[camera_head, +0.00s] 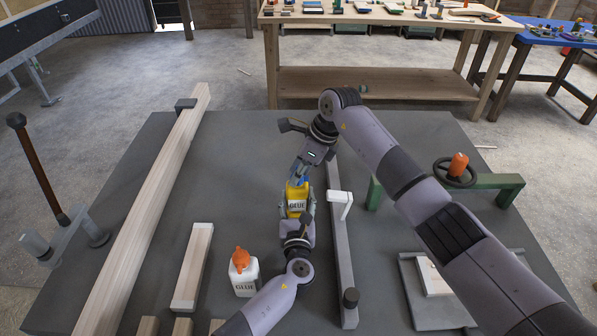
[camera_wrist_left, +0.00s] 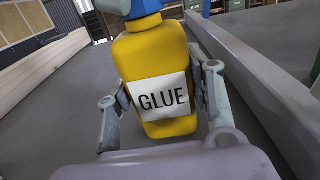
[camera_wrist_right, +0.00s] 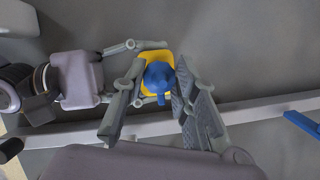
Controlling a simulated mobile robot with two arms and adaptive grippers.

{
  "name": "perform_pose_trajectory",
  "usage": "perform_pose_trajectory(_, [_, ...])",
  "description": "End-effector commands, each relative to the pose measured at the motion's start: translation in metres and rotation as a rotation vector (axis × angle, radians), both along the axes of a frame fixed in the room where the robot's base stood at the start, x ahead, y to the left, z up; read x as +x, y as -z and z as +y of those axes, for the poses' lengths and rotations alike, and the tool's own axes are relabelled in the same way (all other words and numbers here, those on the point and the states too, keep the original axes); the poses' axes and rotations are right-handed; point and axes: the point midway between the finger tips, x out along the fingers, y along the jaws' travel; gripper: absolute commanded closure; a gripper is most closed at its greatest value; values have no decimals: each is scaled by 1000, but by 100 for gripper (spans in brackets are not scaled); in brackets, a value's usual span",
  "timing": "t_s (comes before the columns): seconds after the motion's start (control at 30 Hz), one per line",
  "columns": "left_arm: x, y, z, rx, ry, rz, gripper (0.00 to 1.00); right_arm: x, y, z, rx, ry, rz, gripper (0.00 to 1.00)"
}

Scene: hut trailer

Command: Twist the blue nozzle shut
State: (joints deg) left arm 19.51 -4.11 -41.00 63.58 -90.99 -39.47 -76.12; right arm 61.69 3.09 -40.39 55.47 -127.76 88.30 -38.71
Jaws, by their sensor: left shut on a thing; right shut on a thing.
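A yellow glue bottle (camera_head: 296,197) with a white GLUE label stands upright on the grey table, with a blue nozzle (camera_head: 303,181) on top. My left gripper (camera_head: 298,210) is shut on the bottle's sides, one finger on each side. The bottle (camera_wrist_left: 158,60) fills the middle of the left wrist view, its nozzle cut by the top edge. My right gripper (camera_head: 302,176) reaches down from above, shut on the nozzle. In the right wrist view the blue nozzle (camera_wrist_right: 158,76) sits between the right fingers. The nozzle's exact turn is hard to tell.
A white glue bottle with an orange cap (camera_head: 243,273) stands at the near left. A long grey bar (camera_head: 342,245) with a white block lies just right of the yellow bottle. A long wooden beam (camera_head: 150,215) lies at left. A green stand (camera_head: 510,190) is at right.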

Motion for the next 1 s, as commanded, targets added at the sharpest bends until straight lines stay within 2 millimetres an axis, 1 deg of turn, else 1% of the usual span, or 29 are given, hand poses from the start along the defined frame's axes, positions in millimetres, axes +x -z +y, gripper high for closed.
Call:
perform_pose_trajectory(0.03, [0, -1, 0, 0, 0, -3, 99, 0, 0, 0, -1, 1, -2, 87])
perform_pose_trajectory(0.23, [0, -1, 0, 0, 0, -3, 99, 1, 0, 0, -1, 1, -2, 100])
perform_pose_trajectory(0.43, [0, -1, 0, 0, 0, -3, 99, 1, 0, -1, -2, 11, -3, 100])
perform_pose_trajectory(0.63, [0, -1, 0, 0, 0, -3, 99, 1, -1, -2, -4, 75, -4, 100])
perform_pose_trajectory(0.77, [0, -1, 0, 0, 0, -3, 99, 1, -1, -2, -4, 156, -6, 100])
perform_pose_trajectory(1.0, [0, -1, 0, 1, 0, -3, 99, 0, -1, -1, -4, 365, -7, 100])
